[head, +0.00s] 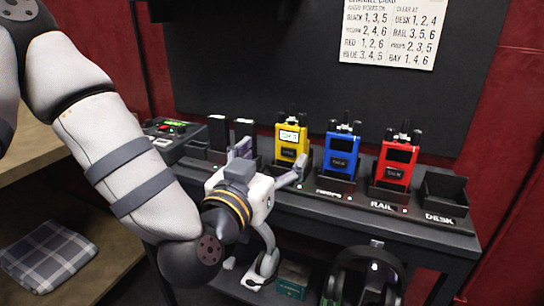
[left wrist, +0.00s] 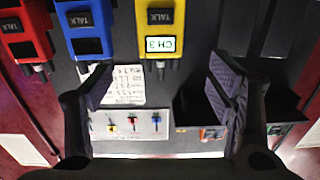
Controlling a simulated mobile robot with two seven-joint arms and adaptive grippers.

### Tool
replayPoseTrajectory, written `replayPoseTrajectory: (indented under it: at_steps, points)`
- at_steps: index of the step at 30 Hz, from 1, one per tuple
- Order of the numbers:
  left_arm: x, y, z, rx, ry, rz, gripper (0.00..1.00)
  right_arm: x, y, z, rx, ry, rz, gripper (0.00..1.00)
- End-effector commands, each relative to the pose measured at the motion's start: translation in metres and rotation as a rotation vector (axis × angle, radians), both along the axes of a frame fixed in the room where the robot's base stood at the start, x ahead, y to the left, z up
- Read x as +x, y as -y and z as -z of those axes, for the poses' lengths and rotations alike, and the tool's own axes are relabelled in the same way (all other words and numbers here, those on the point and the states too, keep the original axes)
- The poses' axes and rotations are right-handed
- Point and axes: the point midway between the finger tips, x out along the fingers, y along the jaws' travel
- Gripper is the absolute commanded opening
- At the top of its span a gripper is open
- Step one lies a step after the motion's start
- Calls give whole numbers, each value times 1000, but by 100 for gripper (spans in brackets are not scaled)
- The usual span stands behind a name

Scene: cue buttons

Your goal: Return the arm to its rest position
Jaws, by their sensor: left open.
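My left arm comes in from the left in the head view, bent down over the black radio table (head: 440,228). Its gripper (head: 270,160) is open and empty, in front of the yellow radio (head: 291,143). The yellow radio stands upright in its cradle with a lit screen; in the left wrist view its screen (left wrist: 161,44) reads CH 3. The open fingers also show in the left wrist view (left wrist: 160,90), with nothing between them. A blue radio (head: 342,152) and a red radio (head: 398,162) stand in cradles to the right. My right gripper is out of view.
An empty cradle (head: 444,190) labelled DESK stands at the table's right end. A device with a green display (head: 173,128) sits at the left. Headphones (head: 365,280) are below the table. A wooden shelf with a plaid cloth (head: 48,255) is at left. A channel card (head: 392,35) hangs behind.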

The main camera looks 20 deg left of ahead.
Motion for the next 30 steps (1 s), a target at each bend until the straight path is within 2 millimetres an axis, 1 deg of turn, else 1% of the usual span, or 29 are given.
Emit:
replayPoseTrajectory:
  at_steps: [1,5,7,8,10,11,12,14,15,17,18,20,21,23,24,25,27,30]
  points:
    - [-3,0,0,0,0,0,76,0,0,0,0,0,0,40]
    - [-6,0,1,0,-4,1,76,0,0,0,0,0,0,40]
    - [-8,2,18,0,-50,15,76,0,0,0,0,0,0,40]
    - [-10,5,33,0,-91,27,76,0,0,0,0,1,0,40]
    - [-23,10,84,-3,-238,64,76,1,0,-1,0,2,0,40]
    - [-32,12,111,-6,-319,82,76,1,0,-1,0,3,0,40]
    - [-49,14,149,-11,-434,102,76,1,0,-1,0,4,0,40]
    - [-80,15,201,-23,-610,123,76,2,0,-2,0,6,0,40]
    - [-105,14,233,-30,-728,131,76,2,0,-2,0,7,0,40]
    - [-147,9,276,-39,-906,132,76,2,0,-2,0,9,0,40]
    - [-178,5,301,-44,-1024,127,76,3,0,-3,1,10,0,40]
    - [-228,-4,332,-48,-1200,109,76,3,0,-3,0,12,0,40]
    - [-260,-11,347,-48,-1311,91,76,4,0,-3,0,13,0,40]
    - [-306,-22,363,-45,-1461,58,76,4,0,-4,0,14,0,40]
    - [-333,-29,370,-40,-1548,35,76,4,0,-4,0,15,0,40]
    - [-351,-34,373,-38,-1603,18,76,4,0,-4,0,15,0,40]
    - [-383,-43,376,-29,-1704,-17,76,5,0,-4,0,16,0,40]
    - [-406,-50,377,-21,-1779,-48,76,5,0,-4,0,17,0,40]
